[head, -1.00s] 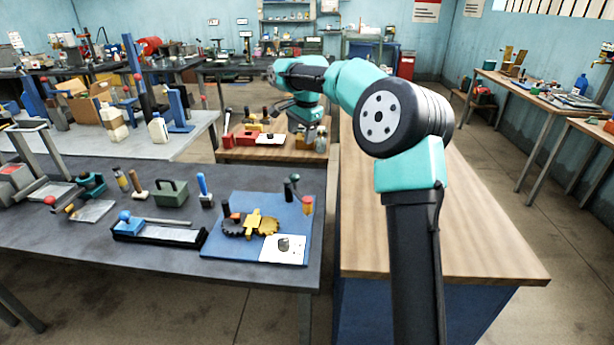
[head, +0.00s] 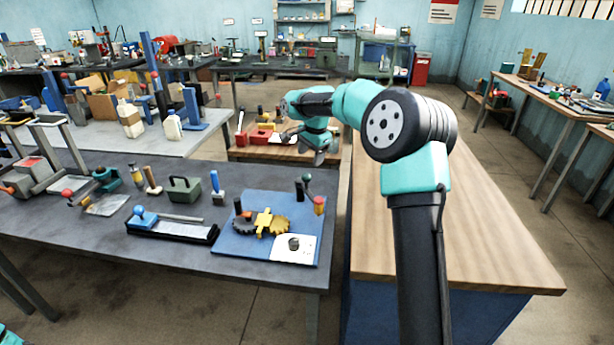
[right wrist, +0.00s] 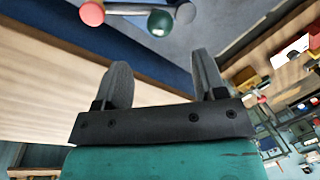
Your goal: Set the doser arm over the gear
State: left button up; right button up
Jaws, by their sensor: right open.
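A blue board (head: 225,240) on the near dark bench carries a dark gear (head: 244,222) and a gold gear (head: 276,227) with a yellow bracket (head: 264,218) between them. At its right rear is what looks like the doser arm, with a green ball (head: 307,179) and a red-orange knob (head: 319,205). In the right wrist view the green ball (right wrist: 158,22) and a reddish knob (right wrist: 92,13) show on a grey bar beyond the fingers. My right gripper (head: 319,152) is open and empty behind the board; its spread fingers show in the right wrist view (right wrist: 161,78). My left gripper is out of view.
A white plate (head: 294,249) with a dark knob sits at the board's front right. A black tray (head: 172,229), a green box (head: 184,190) and a blue-handled tool (head: 217,188) stand to the left. A wooden-topped bench (head: 480,255) lies right, across a narrow gap.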

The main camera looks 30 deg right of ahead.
aim_at(307, 174)
jog(key=f, duration=0.3)
jog(key=w+f, duration=0.1)
jog(key=f, duration=0.5)
jog(key=shift+w+a, duration=0.15)
jog(key=shift+w, duration=0.2)
grip_shut()
